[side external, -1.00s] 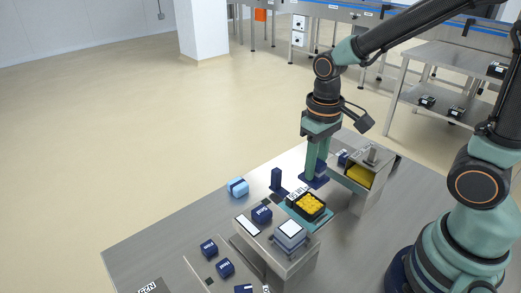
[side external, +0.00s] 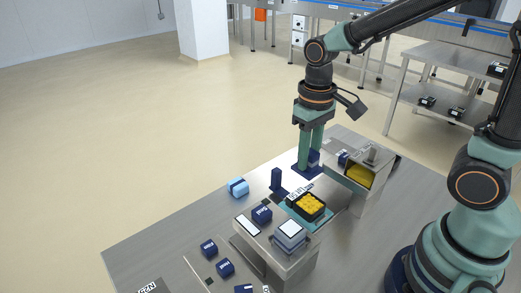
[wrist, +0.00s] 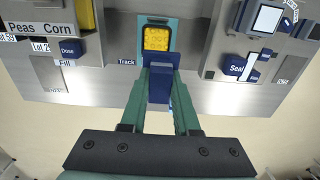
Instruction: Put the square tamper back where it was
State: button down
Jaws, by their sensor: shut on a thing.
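My gripper (side external: 309,153) points down over the far side of the table. It is shut on the square tamper (wrist: 160,75), a dark blue piece with a wider flat part and a narrower part between the fingers. In the side view, a dark blue flat part shows below the fingertips, low over the tabletop; I cannot tell whether it touches. The black tray of yellow corn (side external: 311,204) sits on the teal track to the right of and nearer than a dark blue upright piece (side external: 277,180). In the wrist view the tray (wrist: 157,39) is just above the tamper.
The steel dispenser (side external: 376,168) stands right of my gripper. The table's far edge is close behind my gripper.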

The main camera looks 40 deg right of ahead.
jog(key=w+a+r, duration=0.3)
jog(key=w+a, duration=0.4)
jog(key=a, duration=0.5)
jog(key=w+a+r, duration=0.2)
jog(key=w+a, duration=0.5)
jog(key=a, duration=0.4)
jog(key=f, duration=1.9)
jog(key=shift+s+a+f, duration=0.2)
jog(key=shift+a+f, duration=0.05)
jog(key=shift+a, duration=0.05)
jog(key=shift+f, duration=0.1)
jog(key=c, duration=0.7)
grip_release()
jog(key=shift+o, duration=0.2)
